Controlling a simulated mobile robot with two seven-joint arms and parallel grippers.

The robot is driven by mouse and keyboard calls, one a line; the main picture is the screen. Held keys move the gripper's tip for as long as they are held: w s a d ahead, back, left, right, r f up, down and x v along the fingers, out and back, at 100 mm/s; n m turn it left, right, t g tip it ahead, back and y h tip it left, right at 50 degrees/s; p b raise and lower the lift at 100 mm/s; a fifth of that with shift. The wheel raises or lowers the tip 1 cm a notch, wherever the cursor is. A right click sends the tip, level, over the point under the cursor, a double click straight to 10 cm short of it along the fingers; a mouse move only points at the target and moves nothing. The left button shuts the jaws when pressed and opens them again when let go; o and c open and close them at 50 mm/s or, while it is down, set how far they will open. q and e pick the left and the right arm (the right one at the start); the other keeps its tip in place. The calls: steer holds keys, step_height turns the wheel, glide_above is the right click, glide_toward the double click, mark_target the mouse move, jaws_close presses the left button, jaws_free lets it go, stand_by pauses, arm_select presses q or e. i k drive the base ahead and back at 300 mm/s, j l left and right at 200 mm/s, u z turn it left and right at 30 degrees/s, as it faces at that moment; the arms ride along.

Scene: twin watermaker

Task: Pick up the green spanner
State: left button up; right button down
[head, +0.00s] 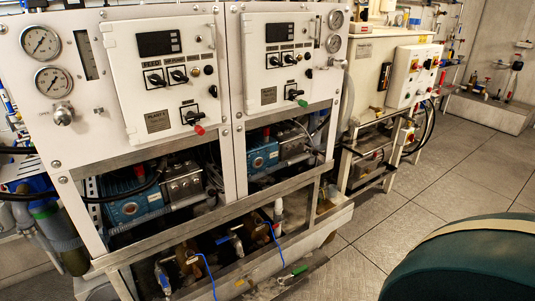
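A small, elongated green thing (300,269) lies low down at the front foot of the watermaker, right of the bottom centre. It may be the green spanner, but it is too small to tell its shape surely. Neither of my grippers is in view.
The white twin watermaker panels (160,75) with gauges and switches fill the left and middle. Pipes and blue-handled valves (237,241) sit beneath them. A white switch box (413,75) stands behind at right. A dark green rounded thing (470,265) blocks the lower right. Grey tiled floor (385,222) lies clear between.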

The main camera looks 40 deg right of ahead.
mark_target(300, 270)
steer(key=l+z, duration=0.35)
steer(key=i+l+z, duration=0.1)
steer(key=l+z, duration=0.25)
steer(key=i+l+z, duration=0.1)
steer(key=l+z, duration=0.25)
steer(key=j, duration=0.1)
